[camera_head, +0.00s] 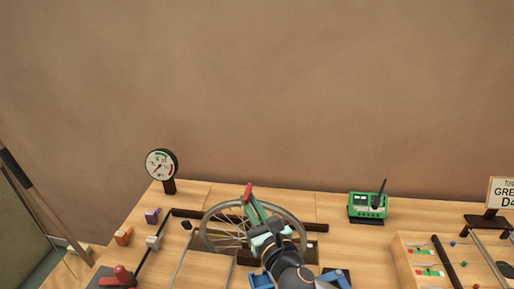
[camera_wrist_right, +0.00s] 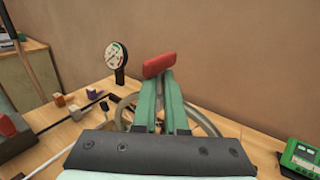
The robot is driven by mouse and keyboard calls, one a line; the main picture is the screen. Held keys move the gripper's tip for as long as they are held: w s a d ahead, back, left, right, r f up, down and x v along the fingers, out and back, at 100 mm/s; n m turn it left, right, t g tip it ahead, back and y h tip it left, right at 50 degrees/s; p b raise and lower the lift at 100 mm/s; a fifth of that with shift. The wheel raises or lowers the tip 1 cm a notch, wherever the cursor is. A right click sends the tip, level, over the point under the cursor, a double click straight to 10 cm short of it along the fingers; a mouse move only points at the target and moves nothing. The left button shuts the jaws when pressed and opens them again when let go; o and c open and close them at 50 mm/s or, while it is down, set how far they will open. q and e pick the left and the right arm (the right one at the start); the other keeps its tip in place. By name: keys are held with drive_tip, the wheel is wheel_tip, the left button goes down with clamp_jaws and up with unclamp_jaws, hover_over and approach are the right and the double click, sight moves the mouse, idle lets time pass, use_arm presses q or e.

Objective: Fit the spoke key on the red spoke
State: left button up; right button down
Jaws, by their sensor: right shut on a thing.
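My right gripper (camera_head: 250,197) has long green fingers shut on a small red piece, which looks like the spoke key (camera_head: 248,189). In the right wrist view the spoke key (camera_wrist_right: 158,64) lies crosswise at the tips of the right gripper (camera_wrist_right: 155,75). The spoked wheel (camera_head: 206,229) stands in a dark-edged opening in the bench. In the head view the fingers overlap the wheel's upper part. My gripper and arm hide much of the wheel's middle and right side. I cannot pick out the red spoke. My left gripper is not in view.
A round dial gauge (camera_head: 160,164) stands behind left, and a green meter (camera_head: 367,206) behind right. A red-handled tool (camera_head: 122,275) sits front left. A wooden tray (camera_head: 402,262) with rods is at right.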

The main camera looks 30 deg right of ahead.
use_arm(q)
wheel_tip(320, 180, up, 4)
drive_tip(key=p, duration=0.3)
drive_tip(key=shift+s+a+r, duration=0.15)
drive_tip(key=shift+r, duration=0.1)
use_arm(e)
drive_tip(key=w+d+r+m+h, duration=0.1)
drive_tip(key=w+d+r, duration=0.2)
drive_tip(key=w+r, duration=0.2)
drive_tip(key=shift+w+d+r+h, duration=0.25)
drive_tip(key=shift+d+r+h, duration=0.05)
drive_tip(key=shift+r, duration=0.3)
use_arm(q)
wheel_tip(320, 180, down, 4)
drive_tip(key=b, duration=0.4)
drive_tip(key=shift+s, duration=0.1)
use_arm(e)
wheel_tip(320, 180, down, 6)
drive_tip(key=shift+r, duration=0.1)
use_arm(q)
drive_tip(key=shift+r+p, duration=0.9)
drive_tip(key=shift+p, duration=0.05)
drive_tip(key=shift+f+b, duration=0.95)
use_arm(e)
drive_tip(key=shift+f, duration=1.25)
